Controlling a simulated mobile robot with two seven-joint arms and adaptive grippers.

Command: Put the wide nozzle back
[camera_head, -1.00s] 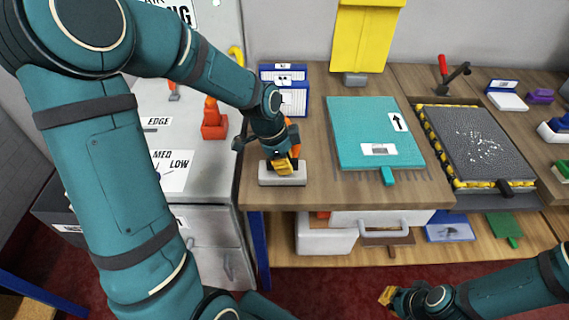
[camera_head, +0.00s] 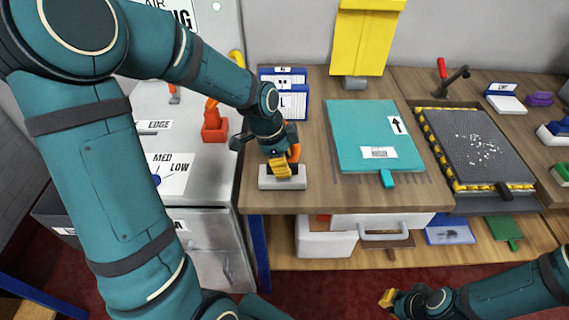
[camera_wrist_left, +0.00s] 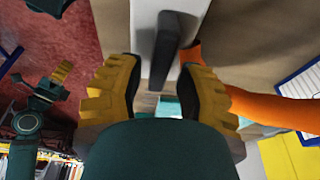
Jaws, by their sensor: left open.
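My left gripper (camera_head: 281,166) is open over a small pale block (camera_head: 268,184) at the front left corner of the wooden bench. In the left wrist view, a dark grey piece with a narrow stem (camera_wrist_left: 165,55) stands on the pale block (camera_wrist_left: 146,14), ahead of and between the open yellow fingers. It may be the wide nozzle; I cannot tell for sure. A curved orange part (camera_head: 295,153) is right beside the gripper, and it also shows in the left wrist view (camera_wrist_left: 270,106). My right gripper (camera_head: 389,298) is low at the front, away from the bench top.
A teal panel (camera_head: 365,125) lies right of the gripper, and blue-white boxes (camera_head: 290,103) stand behind it. A black-and-yellow-edged tray (camera_head: 480,145) is further right. An orange stand (camera_head: 214,125) is on the grey metal cabinet at left. The bench front edge is close.

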